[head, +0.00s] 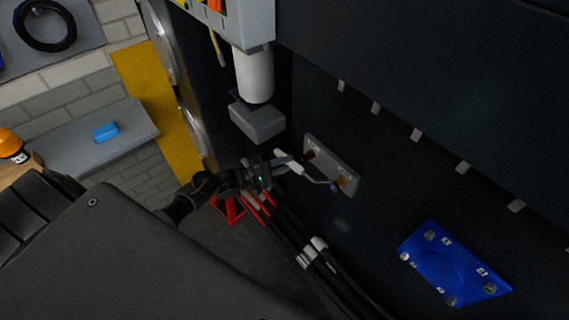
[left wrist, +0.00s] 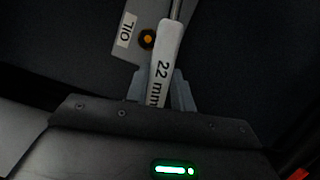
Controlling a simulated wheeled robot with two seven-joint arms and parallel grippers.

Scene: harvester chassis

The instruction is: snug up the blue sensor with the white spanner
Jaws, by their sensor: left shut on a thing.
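The white spanner (head: 290,163) is held by its handle in my left gripper (head: 272,168), which is shut on it. In the left wrist view the white spanner (left wrist: 165,65) is marked "22 mm" and sits between the fingers of my left gripper (left wrist: 161,88). Its thin metal shank runs right toward the grey plate (head: 323,157) on the dark chassis wall. A small blue spot, perhaps the blue sensor (head: 334,187), shows at the spanner's far end. Whether the jaw is seated around it cannot be told. My right gripper is not in view.
The grey plate carries brass-coloured fittings (head: 341,182) and an "OIL" label (left wrist: 127,30). A blue plate (head: 455,265) with bolts is lower right. Dark hoses with white bands (head: 312,250) run below the gripper. A grey block (head: 257,121) under a white cylinder hangs just above it.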

